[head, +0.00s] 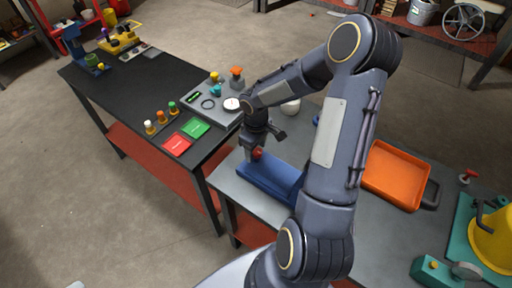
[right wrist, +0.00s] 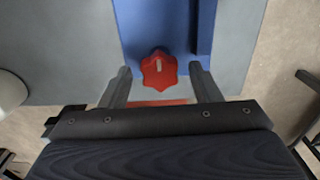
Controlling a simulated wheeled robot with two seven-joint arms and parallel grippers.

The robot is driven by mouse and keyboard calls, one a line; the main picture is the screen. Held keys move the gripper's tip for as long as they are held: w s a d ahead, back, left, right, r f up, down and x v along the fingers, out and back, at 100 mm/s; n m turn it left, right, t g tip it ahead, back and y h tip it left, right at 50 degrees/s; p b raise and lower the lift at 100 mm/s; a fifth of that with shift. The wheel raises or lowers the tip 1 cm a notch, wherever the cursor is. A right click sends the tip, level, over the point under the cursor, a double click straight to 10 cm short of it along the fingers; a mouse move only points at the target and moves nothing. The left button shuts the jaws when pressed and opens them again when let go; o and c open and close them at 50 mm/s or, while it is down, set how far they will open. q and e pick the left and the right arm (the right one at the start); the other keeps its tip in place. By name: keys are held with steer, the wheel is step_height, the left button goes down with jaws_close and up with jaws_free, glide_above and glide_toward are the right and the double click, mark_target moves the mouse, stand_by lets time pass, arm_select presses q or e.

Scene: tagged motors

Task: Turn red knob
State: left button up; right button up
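The red knob (right wrist: 159,70) is lobed, with a pale mark on its face. It sits on a blue fixture (head: 268,183) on the grey table. In the head view the knob (head: 257,153) shows as a small red spot just under my right gripper (head: 262,141). In the right wrist view my right gripper (right wrist: 162,78) is open, with one finger on each side of the knob. A gap shows between each finger and the knob. My left gripper is in neither view.
An orange tray (head: 393,177) lies on the grey table to the right of my right arm. A black table (head: 122,88) at the left holds a grey control panel (head: 205,101), a red plate (head: 177,144) and a green plate (head: 195,128). A yellow and teal motor (head: 490,240) stands at the far right.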

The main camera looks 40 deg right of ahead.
mark_target(256, 151)
steer(key=shift+r, duration=0.1)
step_height(256, 151, up, 8)
steer(key=shift+f, duration=0.15)
stand_by(0.7)
steer(key=s+a+r+m+t+y, duration=0.2)
steer(key=s+a+r, duration=0.3)
steer(key=s+a, duration=0.2)
steer(key=s+a+r+m+t+y, duration=0.1)
steer(key=s+a+r+m+t, duration=0.2)
steer(key=s+a+r, duration=0.3)
steer(key=s, duration=0.4)
steer(key=shift+a+t+y, duration=0.3)
steer(key=shift+a+y, duration=0.05)
steer(key=shift+y, duration=0.05)
